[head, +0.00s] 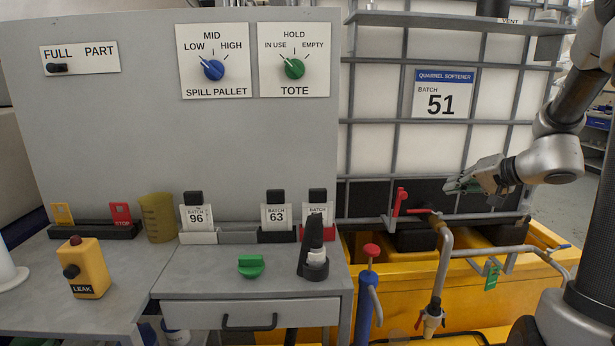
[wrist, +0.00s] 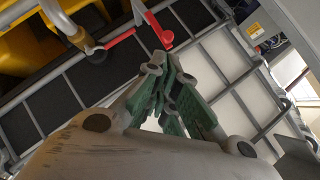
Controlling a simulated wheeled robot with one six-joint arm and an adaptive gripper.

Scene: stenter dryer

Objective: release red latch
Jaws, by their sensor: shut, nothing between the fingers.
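The red latch (head: 400,201) is on the front of the caged white tank, left of my gripper in the head view. In the wrist view the red latch (wrist: 150,22) is at the top, just beyond my fingertips. My gripper (head: 452,186) is shut and empty, with green finger pads. It points left toward the latch, and a small gap appears between them. In the wrist view my gripper (wrist: 172,62) looks close to the latch's red end; I cannot tell whether they touch.
A thin grey pipe with a green tag (head: 491,275) crosses below my gripper. A yellow spill pallet (head: 400,290) sits beneath. A blue pump with red knob (head: 371,251) stands left.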

